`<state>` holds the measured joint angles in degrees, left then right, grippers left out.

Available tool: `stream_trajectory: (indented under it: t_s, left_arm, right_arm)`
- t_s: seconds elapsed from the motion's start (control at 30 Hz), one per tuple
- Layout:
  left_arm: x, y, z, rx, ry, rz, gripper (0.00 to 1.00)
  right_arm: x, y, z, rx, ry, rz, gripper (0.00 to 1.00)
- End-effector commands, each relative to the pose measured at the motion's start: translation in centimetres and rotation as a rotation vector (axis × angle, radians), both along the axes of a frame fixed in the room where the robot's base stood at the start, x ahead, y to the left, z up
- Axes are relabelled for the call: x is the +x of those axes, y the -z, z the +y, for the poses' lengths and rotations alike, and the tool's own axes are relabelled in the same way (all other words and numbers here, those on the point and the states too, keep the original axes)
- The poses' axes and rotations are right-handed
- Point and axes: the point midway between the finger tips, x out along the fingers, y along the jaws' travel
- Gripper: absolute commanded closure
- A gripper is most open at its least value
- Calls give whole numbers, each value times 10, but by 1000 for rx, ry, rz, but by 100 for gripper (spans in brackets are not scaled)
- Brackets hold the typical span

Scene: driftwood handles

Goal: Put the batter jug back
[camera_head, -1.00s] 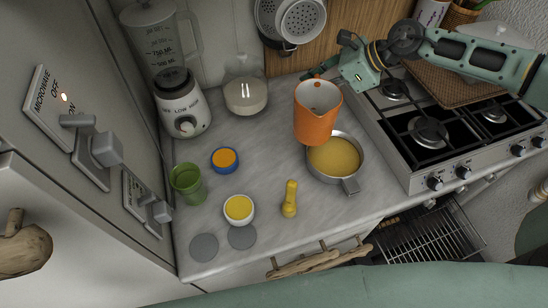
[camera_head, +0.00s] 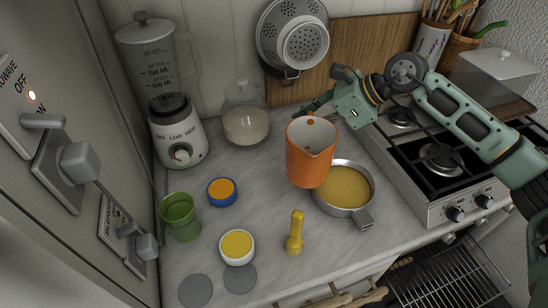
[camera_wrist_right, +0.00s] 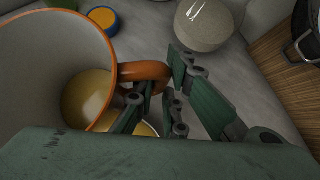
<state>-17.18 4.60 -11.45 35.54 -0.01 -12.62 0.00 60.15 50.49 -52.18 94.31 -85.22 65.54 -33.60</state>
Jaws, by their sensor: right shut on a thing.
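The orange batter jug (camera_head: 309,160) has a pale inside and looks roughly upright. It overlaps the left edge of a saucepan (camera_head: 362,214) of yellow batter; I cannot tell its height above the counter. My right gripper (camera_head: 320,108) is behind the jug, shut on its handle, which is mostly hidden in the head view. In the right wrist view the jug (camera_wrist_right: 45,50) fills the left side, with yellow batter at its bottom. There my right gripper's fingers (camera_wrist_right: 162,80) are at the orange handle. My left gripper is not in view.
A blender (camera_head: 180,135), lidded glass jar (camera_head: 245,120), green cup (camera_head: 180,218), blue bowl (camera_head: 222,192), white bowl (camera_head: 237,247) and yellow shaker (camera_head: 295,235) stand on the counter. The gas stove (camera_head: 440,160) is at right. Grey discs (camera_head: 195,291) lie at front left. Mid-counter is clear.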

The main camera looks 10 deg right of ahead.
Motion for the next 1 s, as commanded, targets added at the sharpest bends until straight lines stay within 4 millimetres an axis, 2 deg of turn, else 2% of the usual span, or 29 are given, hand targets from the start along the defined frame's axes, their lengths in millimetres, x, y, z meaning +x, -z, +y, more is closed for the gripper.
stream_trajectory:
  t_s: [0.03,0.2,0.4,0.63,0.83,1.0]
  left_arm:
    - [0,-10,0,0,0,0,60]
    - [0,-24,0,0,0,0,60]
    - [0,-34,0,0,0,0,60]
    - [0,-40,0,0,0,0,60]
    - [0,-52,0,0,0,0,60]
    - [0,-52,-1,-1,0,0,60]
  right_arm:
    - [7,0,12,7,-4,3,100]
    - [28,23,43,6,-3,2,100]
    - [49,45,69,5,-1,1,100]
    - [55,59,77,3,0,2,100]
    - [55,86,77,4,1,2,100]
    - [55,94,76,4,0,-2,100]
